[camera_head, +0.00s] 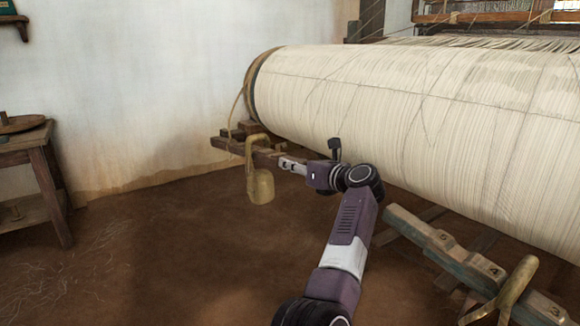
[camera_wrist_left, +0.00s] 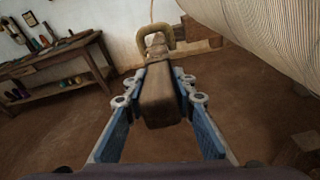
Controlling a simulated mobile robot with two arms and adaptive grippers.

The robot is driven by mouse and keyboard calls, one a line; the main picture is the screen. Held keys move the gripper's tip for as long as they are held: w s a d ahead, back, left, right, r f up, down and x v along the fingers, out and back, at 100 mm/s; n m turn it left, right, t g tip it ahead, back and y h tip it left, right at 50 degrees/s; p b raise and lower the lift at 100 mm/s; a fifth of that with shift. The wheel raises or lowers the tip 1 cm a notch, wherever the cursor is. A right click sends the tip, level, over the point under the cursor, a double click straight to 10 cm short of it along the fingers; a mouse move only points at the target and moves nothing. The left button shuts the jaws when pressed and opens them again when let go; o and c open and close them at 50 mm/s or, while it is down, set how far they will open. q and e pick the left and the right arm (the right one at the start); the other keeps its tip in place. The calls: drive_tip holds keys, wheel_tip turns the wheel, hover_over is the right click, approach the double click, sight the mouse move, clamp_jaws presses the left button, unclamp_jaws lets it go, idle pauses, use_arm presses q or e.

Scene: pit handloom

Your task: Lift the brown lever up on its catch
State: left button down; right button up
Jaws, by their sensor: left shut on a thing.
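The brown lever (camera_head: 232,147) is a wooden bar below the left end of the big warp roll (camera_head: 420,110). A brass weight (camera_head: 261,187) hangs from it by a hooked loop. My left gripper (camera_head: 287,163) is shut on the near end of the lever. In the left wrist view the lever's squared end (camera_wrist_left: 160,98) lies between the blue fingers of the gripper (camera_wrist_left: 160,85), with the brass loop (camera_wrist_left: 157,36) just beyond. I cannot make out the catch clearly. My right gripper is not in view.
A second bar, teal and numbered (camera_head: 440,243), lies at the lower right with another brass weight (camera_head: 515,285). A wooden table (camera_head: 45,165) stands at the left by the white wall. The brown floor between table and lever is clear.

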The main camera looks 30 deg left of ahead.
use_arm(q)
drive_tip(key=shift+f, duration=0.15)
drive_tip(key=c, duration=1.6)
unclamp_jaws()
wheel_tip(320, 180, up, 10)
drive_tip(key=shift+r, duration=0.1)
